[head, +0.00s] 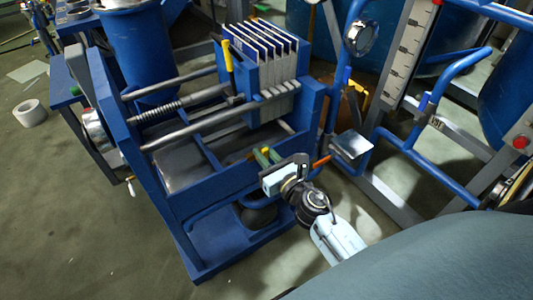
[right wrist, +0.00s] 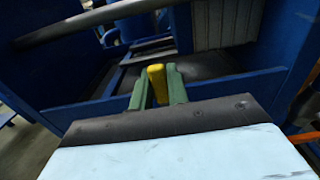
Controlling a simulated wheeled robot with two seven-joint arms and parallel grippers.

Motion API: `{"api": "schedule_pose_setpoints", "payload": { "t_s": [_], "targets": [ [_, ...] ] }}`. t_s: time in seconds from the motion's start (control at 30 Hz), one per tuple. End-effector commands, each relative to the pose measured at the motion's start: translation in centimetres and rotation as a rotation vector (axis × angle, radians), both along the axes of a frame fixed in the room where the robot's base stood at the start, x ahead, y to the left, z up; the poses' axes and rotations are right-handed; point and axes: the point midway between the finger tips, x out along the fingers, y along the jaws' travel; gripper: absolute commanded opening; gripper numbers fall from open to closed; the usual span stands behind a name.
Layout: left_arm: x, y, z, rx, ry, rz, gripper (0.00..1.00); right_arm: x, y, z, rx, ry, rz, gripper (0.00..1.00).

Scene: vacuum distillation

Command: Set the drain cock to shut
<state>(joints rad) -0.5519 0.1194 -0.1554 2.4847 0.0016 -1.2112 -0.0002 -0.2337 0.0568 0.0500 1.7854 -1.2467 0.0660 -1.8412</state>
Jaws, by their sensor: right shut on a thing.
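The drain cock shows as a small yellow handle (right wrist: 157,84) at the front edge of the blue filter-press frame (head: 225,185). In the right wrist view it stands between the two green fingers of my right gripper (right wrist: 158,88), which is shut on it. In the head view my right gripper (head: 265,157) reaches in from the lower right to the same yellow handle. The cock's body and pipe are hidden behind the gripper and frame, so I cannot tell its exact setting. My left gripper is not in view.
A stack of grey plates (head: 265,60) with a yellow-and-black lever (head: 228,65) stands above, inside the frame. An orange lever (head: 321,162) and a square metal plate (head: 351,146) are close right of my right gripper. Blue pipes (head: 430,165) stand further right. Floor at lower left is clear.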

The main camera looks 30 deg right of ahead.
Motion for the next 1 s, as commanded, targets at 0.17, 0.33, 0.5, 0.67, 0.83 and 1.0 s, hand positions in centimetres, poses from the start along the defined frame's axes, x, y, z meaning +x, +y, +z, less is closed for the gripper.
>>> {"api": "schedule_pose_setpoints", "payload": {
  "t_s": [0.17,0.33,0.5,0.67,0.83,1.0],
  "targets": [
    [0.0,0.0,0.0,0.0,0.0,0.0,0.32,-0.1,0.0,-0.1,-0.011,0.003,0.001,0.18],
    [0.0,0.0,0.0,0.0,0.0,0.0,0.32,0.0,0.0,-0.1,-0.008,0.002,0.001,0.38],
    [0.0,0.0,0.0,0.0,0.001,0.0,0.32,0.0,0.0,-0.1,-0.005,0.001,0.001,0.38],
    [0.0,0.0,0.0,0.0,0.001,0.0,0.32,-0.3,0.0,-0.1,-0.003,0.001,0.001,0.38],
    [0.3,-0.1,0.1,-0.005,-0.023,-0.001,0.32,-2.4,0.0,-0.2,-0.002,0.004,0.0,0.38],
    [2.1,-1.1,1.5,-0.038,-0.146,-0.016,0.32,-6.0,-0.1,-0.3,-0.004,0.005,-0.001,0.38]
  ]
}}
